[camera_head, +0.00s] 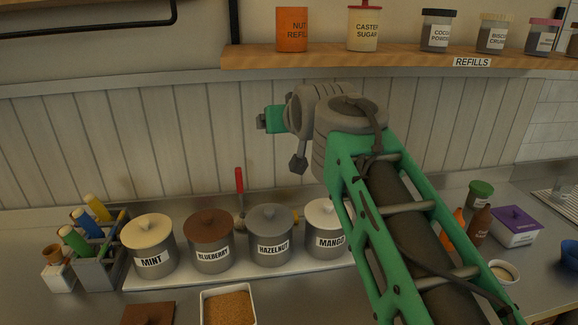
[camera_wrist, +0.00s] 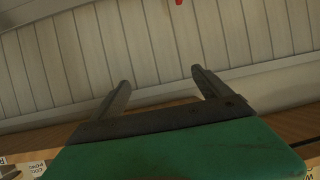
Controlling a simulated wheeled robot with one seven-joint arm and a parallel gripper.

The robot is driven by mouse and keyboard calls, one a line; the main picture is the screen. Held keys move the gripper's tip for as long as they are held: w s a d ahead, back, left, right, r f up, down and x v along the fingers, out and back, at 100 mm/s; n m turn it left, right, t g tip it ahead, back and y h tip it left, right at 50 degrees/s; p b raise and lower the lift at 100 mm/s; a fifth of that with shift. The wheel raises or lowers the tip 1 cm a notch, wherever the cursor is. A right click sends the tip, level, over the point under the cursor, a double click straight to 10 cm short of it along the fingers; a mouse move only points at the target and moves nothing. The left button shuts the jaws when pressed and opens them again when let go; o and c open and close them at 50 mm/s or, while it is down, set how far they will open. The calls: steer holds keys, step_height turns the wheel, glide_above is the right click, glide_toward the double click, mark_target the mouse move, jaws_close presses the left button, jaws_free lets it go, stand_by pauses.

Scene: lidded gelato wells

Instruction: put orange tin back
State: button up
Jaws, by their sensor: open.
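The orange tin (camera_head: 292,30), with a label partly reading NUT REFILL, stands upright on the wooden refill shelf (camera_head: 250,58) near the shelf's left end. My gripper (camera_head: 262,123) is in front of the panelled wall, lower in the picture than the tin and apart from it. In the wrist view my gripper (camera_wrist: 161,87) is open, with nothing between its two fingers. The orange tin cannot be made out in the wrist view.
A caster sugar tin (camera_head: 363,30) and several jars share the shelf. On the counter are lidded wells marked mint (camera_head: 150,245), blueberry (camera_head: 209,240), hazelnut (camera_head: 270,235) and mango (camera_head: 325,228). A red-handled utensil (camera_head: 239,182) sticks up behind them.

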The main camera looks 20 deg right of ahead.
steer(key=s+a+f+g, duration=0.2)
steer(key=s+f+g, duration=0.1)
steer(key=s+f, duration=0.4)
steer(key=s+a+f+n+g+y, duration=0.1)
steer(key=s+a+f+g, duration=0.2)
steer(key=f, duration=1)
steer(key=s+a+f+g, duration=0.2)
steer(key=s+f+g, duration=0.1)
steer(key=s+f, duration=0.7)
steer(key=shift+s+a+f+n+y, duration=0.15)
steer(key=shift+s+f+n+y, duration=0.2)
steer(key=shift+f, duration=0.25)
